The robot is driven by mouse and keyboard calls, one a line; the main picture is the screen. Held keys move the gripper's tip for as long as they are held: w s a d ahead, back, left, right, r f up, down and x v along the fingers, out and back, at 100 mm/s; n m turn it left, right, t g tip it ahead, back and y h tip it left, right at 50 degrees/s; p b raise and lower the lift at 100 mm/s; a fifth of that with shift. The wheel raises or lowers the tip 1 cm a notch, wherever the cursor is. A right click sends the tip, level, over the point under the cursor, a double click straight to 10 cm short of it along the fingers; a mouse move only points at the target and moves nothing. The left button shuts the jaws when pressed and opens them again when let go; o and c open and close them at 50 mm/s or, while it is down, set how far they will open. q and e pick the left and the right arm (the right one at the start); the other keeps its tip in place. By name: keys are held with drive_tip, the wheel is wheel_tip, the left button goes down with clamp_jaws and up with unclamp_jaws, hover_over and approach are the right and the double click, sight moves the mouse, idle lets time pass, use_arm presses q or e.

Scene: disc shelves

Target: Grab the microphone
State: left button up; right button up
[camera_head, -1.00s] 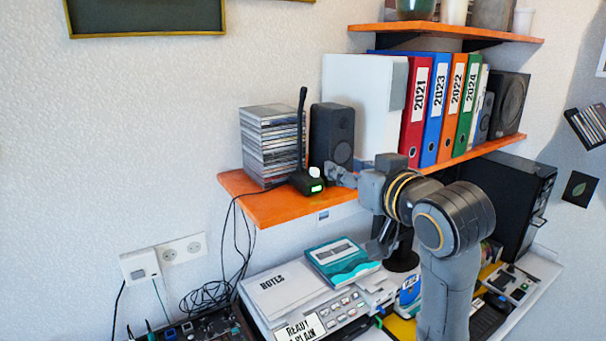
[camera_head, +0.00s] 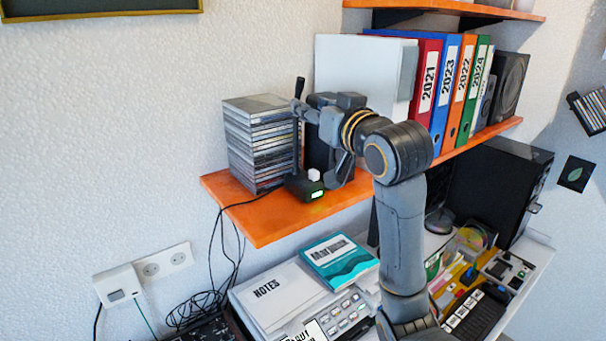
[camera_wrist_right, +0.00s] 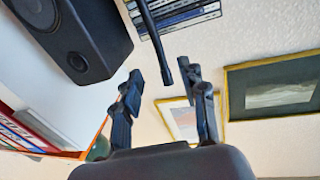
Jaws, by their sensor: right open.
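The microphone is a thin black stem (camera_head: 299,90) rising from a black base (camera_head: 304,188) with a lit green display, near the front left of the orange shelf. My right gripper (camera_head: 317,145) is open at the microphone's right, one finger close to the upper stem and partly covering it. In the right wrist view, the stem (camera_wrist_right: 152,32) comes down from the top edge, and its end lies between the two open fingertips (camera_wrist_right: 161,74). I cannot tell whether a finger touches it. My left gripper is not in view.
A stack of CD cases (camera_head: 259,143) stands just left of the microphone. A black speaker (camera_wrist_right: 82,38) stands close by, mostly hidden behind my right gripper in the head view. Coloured binders (camera_head: 443,85) fill the shelf (camera_head: 262,225) further right. A cable hangs over the shelf's left end.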

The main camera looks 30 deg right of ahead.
sight(300, 99)
drive_tip(key=w+p, duration=0.2)
drive_tip(key=w, duration=0.1)
drive_tip(key=shift+w+r, duration=0.1)
drive_tip(key=shift+w, duration=0.15)
drive_tip(key=shift+w+p, duration=0.6)
drive_tip(key=shift+w, duration=0.65)
drive_tip(key=shift+w+f, duration=0.2)
drive_tip(key=shift+w, duration=0.35)
drive_tip(key=shift+d, duration=0.1)
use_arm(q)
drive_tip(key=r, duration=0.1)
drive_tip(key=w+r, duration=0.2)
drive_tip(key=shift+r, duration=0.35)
use_arm(e)
drive_tip(key=shift+s, duration=0.1)
clamp_jaws()
